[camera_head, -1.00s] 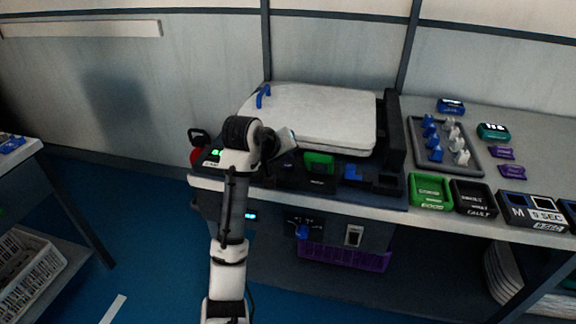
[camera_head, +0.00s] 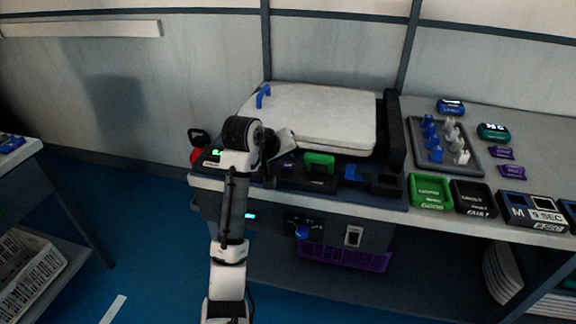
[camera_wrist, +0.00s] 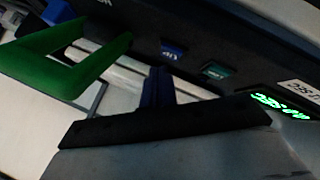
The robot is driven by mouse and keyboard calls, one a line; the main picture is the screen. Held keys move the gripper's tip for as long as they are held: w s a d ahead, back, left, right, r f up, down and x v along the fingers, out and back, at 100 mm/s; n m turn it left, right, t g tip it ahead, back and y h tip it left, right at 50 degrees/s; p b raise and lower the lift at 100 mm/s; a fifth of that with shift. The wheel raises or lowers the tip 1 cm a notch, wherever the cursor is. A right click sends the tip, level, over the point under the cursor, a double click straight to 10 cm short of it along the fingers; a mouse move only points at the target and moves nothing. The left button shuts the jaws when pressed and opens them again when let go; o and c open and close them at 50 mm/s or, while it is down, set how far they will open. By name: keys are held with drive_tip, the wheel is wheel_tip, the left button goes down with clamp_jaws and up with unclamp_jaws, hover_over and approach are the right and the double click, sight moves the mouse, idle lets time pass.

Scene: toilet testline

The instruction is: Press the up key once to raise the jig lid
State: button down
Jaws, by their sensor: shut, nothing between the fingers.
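The jig (camera_head: 395,135) stands on the bench with its white lid (camera_head: 315,115) lying flat, low over the base. In the wrist view a small blue key (camera_wrist: 172,50) and a teal key (camera_wrist: 216,72) sit on the dark front panel. Their lettering is too blurred to read surely. My gripper (camera_wrist: 157,88) is shut and empty, its dark tips close to the two keys in the picture. I cannot tell whether the tips touch a key. In the head view my wrist hides most of the gripper at the jig's front left.
A green handle (camera_wrist: 70,55) stands up from the panel near my gripper. A lit green display (camera_wrist: 280,108) is on the right in the wrist view. A tray of blue and grey parts (camera_head: 418,160), a green bin (camera_head: 430,205) and a black bin (camera_head: 474,212) lie right of the jig.

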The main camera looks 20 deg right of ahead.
drive_tip(key=shift+f, duration=0.15)
drive_tip(key=shift+f, duration=0.25)
